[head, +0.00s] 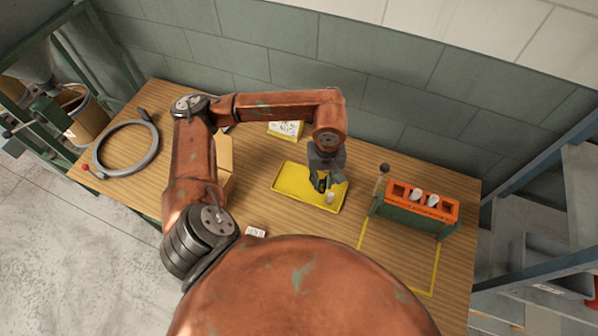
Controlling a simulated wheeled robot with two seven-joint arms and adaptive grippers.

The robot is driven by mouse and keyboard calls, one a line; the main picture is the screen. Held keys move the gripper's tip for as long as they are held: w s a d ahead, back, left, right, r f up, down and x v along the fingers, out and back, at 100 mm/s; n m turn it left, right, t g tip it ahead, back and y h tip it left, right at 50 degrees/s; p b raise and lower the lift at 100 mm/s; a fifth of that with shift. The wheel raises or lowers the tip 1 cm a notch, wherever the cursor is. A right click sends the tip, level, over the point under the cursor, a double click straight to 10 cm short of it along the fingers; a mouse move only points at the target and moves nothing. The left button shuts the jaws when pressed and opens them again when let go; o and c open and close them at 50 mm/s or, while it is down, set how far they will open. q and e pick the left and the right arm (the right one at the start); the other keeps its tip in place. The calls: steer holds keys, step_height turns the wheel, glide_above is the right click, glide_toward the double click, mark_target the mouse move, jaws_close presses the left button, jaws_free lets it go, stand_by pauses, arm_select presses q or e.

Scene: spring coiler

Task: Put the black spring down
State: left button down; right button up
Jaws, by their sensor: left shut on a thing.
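My left gripper (322,184) points down over the right part of a shallow yellow tray (290,184) on the wooden table. It is shut on a small dark thing between its fingertips, which I take to be the black spring; the fingers hide most of it. I cannot tell whether it touches the tray floor. A small pale cylindrical piece (330,198) shows right beside the fingertips, in or over the tray. My right gripper is not in view.
A green stand with an orange top (425,201) holds pale pieces in its slots, right of the tray. A lever with a dark knob (384,168) stands between them. A white label (256,232) lies near the front.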

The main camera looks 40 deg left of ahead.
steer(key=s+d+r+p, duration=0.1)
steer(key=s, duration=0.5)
arm_select(q)
steer(key=s+a+r+n+p, duration=0.1)
steer(key=s+a+n, duration=0.4)
steer(key=n, duration=0.9)
steer(key=shift+n, duration=0.3)
steer(key=w+a+f+p, duration=0.1)
steer(key=w+a+f, duration=0.1)
steer(key=w+f, duration=0.1)
steer(key=w+a+f+p, duration=0.1)
steer(key=w+a+f, duration=0.2)
steer(key=w+a+f+p, duration=0.1)
steer(key=w+a+f, duration=0.2)
steer(key=w, duration=0.1)
steer(key=shift+a+f, duration=0.2)
steer(key=shift+f, duration=0.1)
step_height(320, 180, down, 3)
steer(key=shift+w+r+p, duration=0.1)
steer(key=shift+w+p, duration=0.05)
steer(key=shift+p, duration=0.45)
steer(key=shift+a+f, duration=0.1)
steer(key=shift+f, duration=0.15)
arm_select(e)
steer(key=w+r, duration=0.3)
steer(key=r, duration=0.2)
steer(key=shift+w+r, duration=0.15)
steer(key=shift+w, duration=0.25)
arm_select(q)
steer(key=shift+f, duration=0.1)
